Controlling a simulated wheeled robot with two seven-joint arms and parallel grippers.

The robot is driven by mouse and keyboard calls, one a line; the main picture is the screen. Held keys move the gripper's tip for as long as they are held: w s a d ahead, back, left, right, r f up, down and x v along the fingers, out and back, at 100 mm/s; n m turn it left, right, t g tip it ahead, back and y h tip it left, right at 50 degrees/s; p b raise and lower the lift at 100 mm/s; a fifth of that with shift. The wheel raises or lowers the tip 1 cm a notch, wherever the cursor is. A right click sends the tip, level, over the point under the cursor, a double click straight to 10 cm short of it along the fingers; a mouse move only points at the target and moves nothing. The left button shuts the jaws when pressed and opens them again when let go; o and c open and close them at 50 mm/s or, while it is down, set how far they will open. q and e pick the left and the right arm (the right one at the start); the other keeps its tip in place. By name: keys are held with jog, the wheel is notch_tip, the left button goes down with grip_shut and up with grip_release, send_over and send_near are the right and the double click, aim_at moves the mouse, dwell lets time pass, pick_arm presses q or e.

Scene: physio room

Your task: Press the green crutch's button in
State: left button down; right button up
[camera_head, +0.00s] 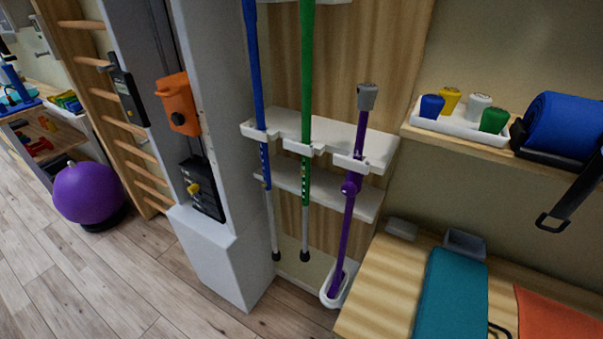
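The green crutch (306,75) stands upright in the middle of the camera_head view, between a blue crutch (254,70) and a purple cane (350,215). Its top is cut off by the upper picture edge. Its green tube passes a white rack shelf (325,130) and a lower shelf. Small light dots, like adjustment holes, show on the tube near the lower shelf. Below it a grey lower tube ends in a dark tip (305,256). The button is too small to tell from the holes. Neither of my grippers is in view.
A grey pillar (205,100) with an orange box (178,103) stands left of the rack. To the right are a wall shelf with a blue roll (566,125), a black strap-like handle (555,218) and a wooden bench (380,285). Floor is open at left.

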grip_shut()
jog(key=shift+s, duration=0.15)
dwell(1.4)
